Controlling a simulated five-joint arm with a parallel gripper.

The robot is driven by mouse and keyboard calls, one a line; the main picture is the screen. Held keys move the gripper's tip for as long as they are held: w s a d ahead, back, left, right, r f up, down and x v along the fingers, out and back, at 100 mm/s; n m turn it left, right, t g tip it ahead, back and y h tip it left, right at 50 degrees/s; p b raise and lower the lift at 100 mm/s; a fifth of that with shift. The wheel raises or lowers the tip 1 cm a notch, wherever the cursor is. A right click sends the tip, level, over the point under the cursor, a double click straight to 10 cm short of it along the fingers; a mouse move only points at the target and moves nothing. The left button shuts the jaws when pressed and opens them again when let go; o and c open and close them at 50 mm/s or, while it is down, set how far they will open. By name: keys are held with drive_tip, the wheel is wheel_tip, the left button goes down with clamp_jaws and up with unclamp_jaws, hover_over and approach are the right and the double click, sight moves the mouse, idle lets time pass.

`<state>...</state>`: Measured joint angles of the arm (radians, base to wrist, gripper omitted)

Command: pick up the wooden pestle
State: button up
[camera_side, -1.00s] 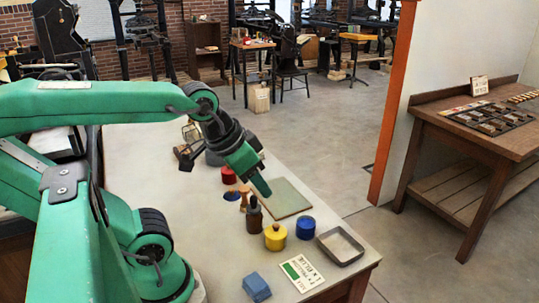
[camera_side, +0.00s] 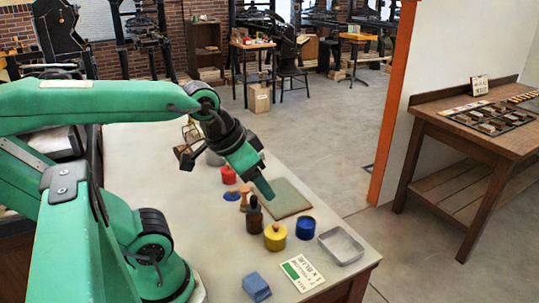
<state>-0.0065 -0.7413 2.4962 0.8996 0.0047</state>
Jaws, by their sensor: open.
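The wooden pestle (camera_side: 244,197) is a small light-brown piece standing on the pale table, behind and left of a dark dropper bottle (camera_side: 254,216) that partly hides it. My gripper (camera_side: 258,180) is above the table, its green finger slanting down to the right. The tip appears just right of and above the pestle in the picture, apart from it. The jaws are open, with nothing seen between them. The far jaw is hard to make out.
Close by stand a blue round piece (camera_side: 230,196), a red jar (camera_side: 228,175), a yellow jar (camera_side: 275,238) and a blue jar (camera_side: 305,228). A green slab (camera_side: 289,200) lies to the right, near a metal tray (camera_side: 341,246). A card (camera_side: 301,272) and blue block (camera_side: 256,287) lie in front.

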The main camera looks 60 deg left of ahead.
drive_tip(key=a, duration=0.1)
drive_tip(key=n+g, duration=0.2)
drive_tip(key=g, duration=0.4)
hover_over(245, 188)
wheel_tip(245, 188, down, 14)
drive_tip(key=shift+s+f, duration=0.1)
drive_tip(key=shift+a+f, duration=0.1)
drive_tip(key=shift+f, duration=1.3)
drive_tip(key=shift+f, duration=2.6)
